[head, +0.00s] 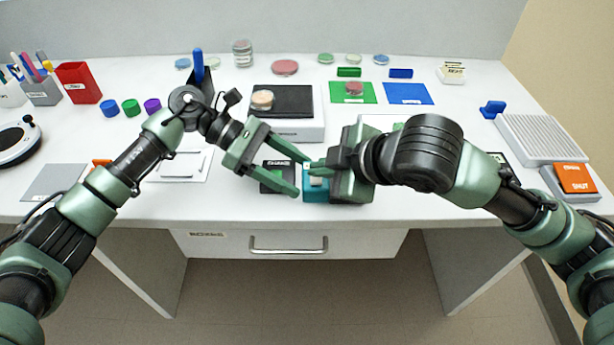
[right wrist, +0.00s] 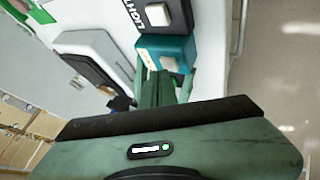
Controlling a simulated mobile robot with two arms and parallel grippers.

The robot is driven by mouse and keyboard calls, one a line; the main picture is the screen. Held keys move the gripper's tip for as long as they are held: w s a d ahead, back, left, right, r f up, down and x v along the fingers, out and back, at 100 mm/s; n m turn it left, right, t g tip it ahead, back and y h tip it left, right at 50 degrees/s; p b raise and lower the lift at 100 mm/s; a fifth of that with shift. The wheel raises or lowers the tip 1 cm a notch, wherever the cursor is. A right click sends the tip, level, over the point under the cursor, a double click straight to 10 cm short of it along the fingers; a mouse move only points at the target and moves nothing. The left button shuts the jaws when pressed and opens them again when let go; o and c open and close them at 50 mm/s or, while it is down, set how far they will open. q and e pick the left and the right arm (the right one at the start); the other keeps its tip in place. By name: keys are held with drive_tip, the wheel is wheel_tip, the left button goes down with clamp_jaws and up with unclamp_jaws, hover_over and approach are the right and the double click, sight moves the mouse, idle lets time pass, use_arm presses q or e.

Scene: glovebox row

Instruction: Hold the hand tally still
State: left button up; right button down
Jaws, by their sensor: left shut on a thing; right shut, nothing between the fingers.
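The hand tally, a small teal box (head: 314,196) with a pale button, sits near the table's front edge. It shows in the right wrist view (right wrist: 180,45) beside a black box labelled LIGHT (right wrist: 128,14). My left gripper (head: 304,176) reaches in from the left, its fingers spread to the tally's width and shut on it; the contact is partly hidden. My right gripper (head: 316,166) is shut and empty, its fingertips over the tally's button. It also shows in the right wrist view (right wrist: 160,86). Whether it touches the button is unclear.
A black box (head: 268,186) lies beneath my left fingers. Behind stands a white device with a dark top (head: 285,100). A drawer (head: 290,244) is below the table edge. A red cup (head: 78,83) is at left; an orange SHUT sign (head: 575,178) is at right.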

sight(319, 182)
drive_tip(key=shift+f, duration=0.4)
drive_tip(key=shift+r, duration=0.15)
idle(0.4)
drive_tip(key=shift+r, duration=0.7)
drive_tip(key=shift+r, duration=2.5)
idle(0.5)
drive_tip(key=r, duration=0.1)
drive_tip(key=a+r, duration=0.1)
drive_tip(key=r, duration=0.2)
drive_tip(key=shift+s+a, duration=0.15)
drive_tip(key=shift+a, duration=0.2)
